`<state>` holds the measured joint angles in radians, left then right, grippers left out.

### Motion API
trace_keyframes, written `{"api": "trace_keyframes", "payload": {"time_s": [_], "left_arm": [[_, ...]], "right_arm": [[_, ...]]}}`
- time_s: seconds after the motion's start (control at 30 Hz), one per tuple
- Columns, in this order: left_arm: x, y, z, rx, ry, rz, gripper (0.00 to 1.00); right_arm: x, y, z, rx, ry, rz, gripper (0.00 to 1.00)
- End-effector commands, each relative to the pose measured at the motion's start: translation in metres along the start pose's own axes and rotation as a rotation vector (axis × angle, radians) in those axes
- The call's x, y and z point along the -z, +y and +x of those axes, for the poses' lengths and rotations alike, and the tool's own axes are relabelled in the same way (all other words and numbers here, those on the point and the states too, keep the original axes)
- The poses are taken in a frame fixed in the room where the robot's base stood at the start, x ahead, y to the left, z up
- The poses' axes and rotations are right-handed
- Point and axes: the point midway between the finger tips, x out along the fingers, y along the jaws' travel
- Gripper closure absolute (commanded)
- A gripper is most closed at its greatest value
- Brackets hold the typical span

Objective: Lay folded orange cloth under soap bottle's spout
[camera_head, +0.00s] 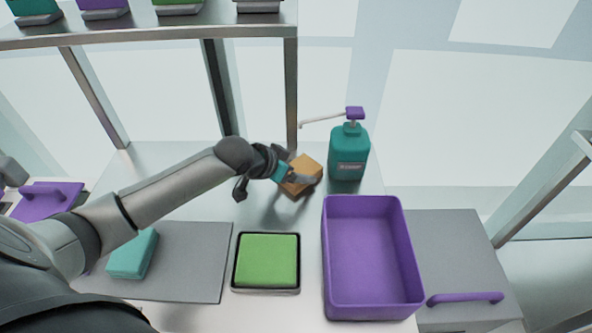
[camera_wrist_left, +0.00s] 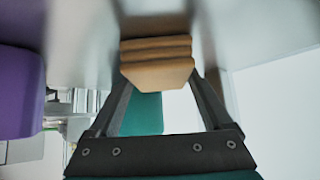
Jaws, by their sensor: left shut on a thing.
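The folded orange cloth (camera_head: 303,175) is held in my left gripper (camera_head: 291,175), left of the soap bottle. In the left wrist view the cloth (camera_wrist_left: 157,64) shows its stacked folds between the two fingers of the gripper (camera_wrist_left: 158,82). The teal soap bottle (camera_head: 348,155) stands upright at the back of the table. Its purple pump head carries a thin spout (camera_head: 322,121) pointing left, above the cloth. Whether the cloth touches the table cannot be told. My right gripper is not in view.
A purple bin (camera_head: 372,309) stands in front of the bottle. A green sponge-like block lies in a dark tray (camera_head: 266,290). A teal block (camera_head: 132,254) lies on a grey mat (camera_head: 192,262). A shelf (camera_head: 150,36) is above at the back left, its post behind the cloth.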

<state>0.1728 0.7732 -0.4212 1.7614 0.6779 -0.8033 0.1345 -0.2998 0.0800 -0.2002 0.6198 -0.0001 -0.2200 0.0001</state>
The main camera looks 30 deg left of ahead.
Motion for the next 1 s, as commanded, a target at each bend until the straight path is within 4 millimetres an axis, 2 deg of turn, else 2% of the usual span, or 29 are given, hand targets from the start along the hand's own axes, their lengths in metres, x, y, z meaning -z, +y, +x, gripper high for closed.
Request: {"api": "trace_keyframes", "payload": {"time_s": [0.27,0.3,0.43,0.77,0.87,1.0], "left_arm": [[-0.001,0.000,0.001,0.001,0.001,0.001,0.79],[-0.001,0.000,0.001,0.001,0.001,0.001,0.14],[-0.001,0.000,0.001,0.000,0.001,0.001,0.00],[0.001,-0.001,-0.004,0.001,0.000,0.001,0.00],[0.001,-0.002,-0.014,0.002,-0.001,0.002,0.00],[0.001,-0.001,-0.038,0.002,-0.002,0.005,0.00]], "right_arm": [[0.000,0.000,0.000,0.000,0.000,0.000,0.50],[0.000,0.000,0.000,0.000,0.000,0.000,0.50],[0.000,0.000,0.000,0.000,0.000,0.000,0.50],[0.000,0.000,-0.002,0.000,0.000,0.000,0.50],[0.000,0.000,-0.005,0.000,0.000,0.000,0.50],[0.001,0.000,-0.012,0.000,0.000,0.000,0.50]]}}
